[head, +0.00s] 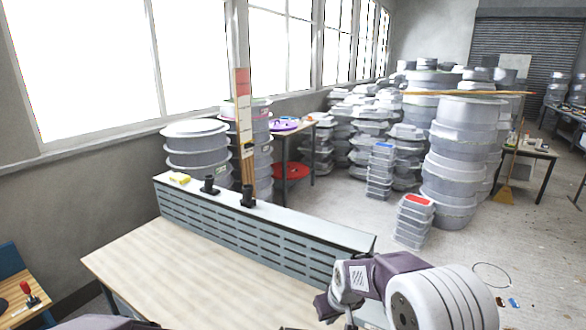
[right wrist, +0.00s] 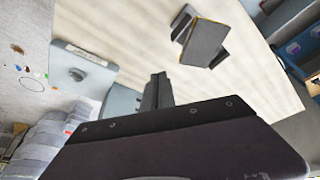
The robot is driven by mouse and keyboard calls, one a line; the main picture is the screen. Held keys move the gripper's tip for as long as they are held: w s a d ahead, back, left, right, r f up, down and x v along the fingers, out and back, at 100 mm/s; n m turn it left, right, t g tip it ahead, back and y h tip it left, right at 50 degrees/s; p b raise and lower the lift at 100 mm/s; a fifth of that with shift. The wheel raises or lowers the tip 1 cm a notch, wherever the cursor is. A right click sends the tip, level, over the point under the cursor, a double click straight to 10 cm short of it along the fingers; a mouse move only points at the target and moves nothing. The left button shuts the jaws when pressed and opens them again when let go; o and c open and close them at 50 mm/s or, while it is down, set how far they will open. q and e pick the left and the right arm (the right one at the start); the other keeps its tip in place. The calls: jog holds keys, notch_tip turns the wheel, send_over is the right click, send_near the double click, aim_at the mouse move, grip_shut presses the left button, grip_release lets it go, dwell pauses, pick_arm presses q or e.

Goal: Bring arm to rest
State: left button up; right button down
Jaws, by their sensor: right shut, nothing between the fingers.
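My right gripper shows in the right wrist view, where its dark fingers (right wrist: 158,88) are together with nothing between them. It is above the pale wooden tabletop (head: 190,270), which also shows in the right wrist view (right wrist: 130,35). In the head view my right arm comes in at the lower right, and its wrist is near the right end of the slotted grey rail (head: 270,237). The fingertips are not clear there. A dark purple part of mine shows at the bottom left edge; my left gripper is not in view.
A yellow sponge (head: 180,178) and two black holders (head: 248,197) stand on the rail. Stacked tubs (head: 460,150) crowd the floor behind. The visible middle of the tabletop is clear.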

pick_arm(q)
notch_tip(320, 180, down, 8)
jog(key=b, duration=0.4)
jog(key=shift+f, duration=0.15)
pick_arm(e)
jog(key=s+d+f+m, duration=0.1)
jog(key=s+d+f, duration=0.1)
jog(key=s, duration=0.5)
jog(key=s+d+f+m+g, duration=0.1)
jog(key=s+d+f, duration=0.2)
jog(key=s, duration=0.4)
jog(key=s+d+f+m+g, duration=0.1)
jog(key=s+d+f, duration=0.2)
jog(key=s, duration=0.4)
jog(key=shift+s+f+m+h, duration=0.35)
jog(key=shift+f+m+h, duration=0.05)
jog(key=shift+f, duration=0.3)
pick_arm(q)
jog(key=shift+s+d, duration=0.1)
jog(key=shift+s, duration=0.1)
pick_arm(e)
jog(key=shift+s, duration=0.1)
